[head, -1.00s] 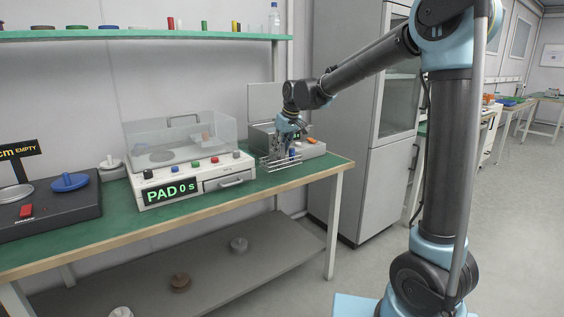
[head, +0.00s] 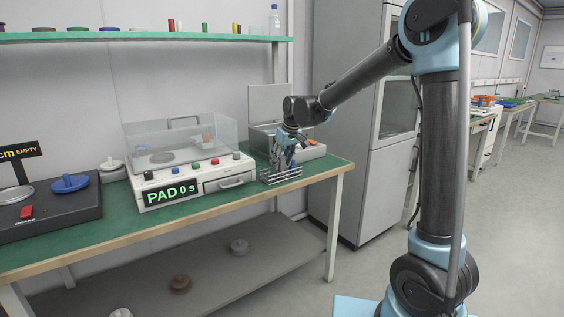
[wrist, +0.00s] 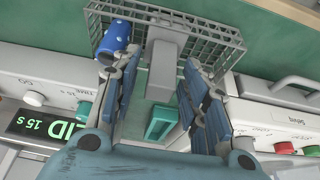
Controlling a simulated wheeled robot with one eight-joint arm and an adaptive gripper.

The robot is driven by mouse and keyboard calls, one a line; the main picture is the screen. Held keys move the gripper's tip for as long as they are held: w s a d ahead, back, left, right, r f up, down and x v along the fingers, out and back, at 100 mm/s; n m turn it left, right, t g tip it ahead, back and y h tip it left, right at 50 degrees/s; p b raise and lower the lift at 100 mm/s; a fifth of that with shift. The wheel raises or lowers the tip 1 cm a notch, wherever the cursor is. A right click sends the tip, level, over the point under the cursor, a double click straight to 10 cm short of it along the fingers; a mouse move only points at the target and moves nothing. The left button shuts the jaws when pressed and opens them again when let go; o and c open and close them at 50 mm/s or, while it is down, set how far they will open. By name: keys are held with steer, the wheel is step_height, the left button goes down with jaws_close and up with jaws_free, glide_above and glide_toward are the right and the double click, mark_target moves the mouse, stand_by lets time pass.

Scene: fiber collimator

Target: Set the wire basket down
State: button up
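The wire basket (head: 281,176) is low at the right end of the green bench, in front of a grey box. In the wrist view its grey mesh (wrist: 210,38) shows with a grey upright handle (wrist: 162,75) and a blue speckled piece (wrist: 114,40) at its left side. My gripper (head: 284,150) is right above the basket. In the wrist view my gripper (wrist: 160,62) has its fingers on both sides of the handle, with gaps showing beside it, so it looks open. The basket looks level and appears to rest on the bench; its underside is hidden.
A white machine reading PAD 0 s (head: 190,180), with a clear lid, stands just left of the basket. The grey box (head: 312,150) with a raised lid is behind it. The bench's front edge (head: 300,181) is close. A black device (head: 50,214) sits far left.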

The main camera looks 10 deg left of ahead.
steer(key=v, duration=1.2)
steer(key=s+d+f+m, duration=0.1)
steer(key=s+d+m, duration=0.15)
steer(key=d, duration=1.15)
steer(key=s+d+f+m+h, duration=0.1)
steer(key=s+d+f+m, duration=0.1)
steer(key=s+d+f, duration=0.55)
steer(key=s+d+f+m+h, duration=0.25)
steer(key=s+d, duration=0.55)
steer(key=d, duration=0.7)
steer(key=s+d+f+m, duration=0.2)
steer(key=s+d+f, duration=0.3)
steer(key=s+f, duration=0.5)
steer(key=shift+s+d+m+g, duration=0.25)
steer(key=shift+d+m+g, duration=0.05)
steer(key=shift+d+m, duration=0.1)
steer(key=shift+w+f, duration=0.2)
steer(key=shift+w, duration=0.25)
